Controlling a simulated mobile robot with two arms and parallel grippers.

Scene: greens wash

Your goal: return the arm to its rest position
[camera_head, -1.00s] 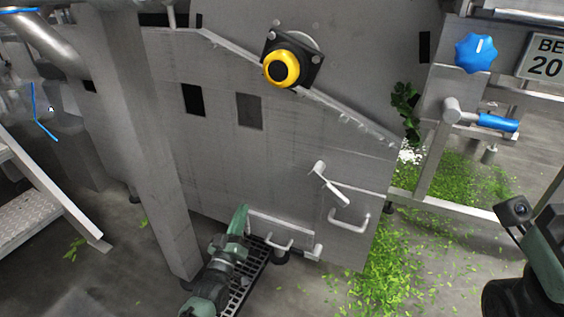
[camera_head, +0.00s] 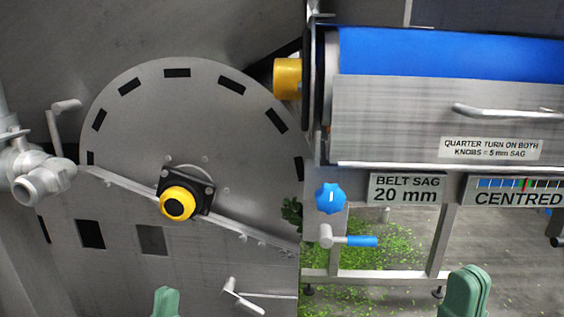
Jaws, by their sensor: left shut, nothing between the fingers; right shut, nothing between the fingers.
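My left gripper (camera_head: 165,302) shows as a green tip at the bottom edge, left of centre, in front of the grey metal side panel. It is shut and empty. My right gripper (camera_head: 465,292) shows as a green tip at the bottom edge on the right, in front of the floor below the belt frame. It is shut and empty. Both point upward and appear apart from the machine. The rest of both arms is below the picture.
A machine with a round cover (camera_head: 200,110) and yellow-capped bearing (camera_head: 177,203) fills the left. A blue belt (camera_head: 450,52), blue knob (camera_head: 330,198) and blue-handled lever (camera_head: 360,241) are at right. Cut greens (camera_head: 375,252) lie on the floor. A pipe fitting (camera_head: 40,180) is far left.

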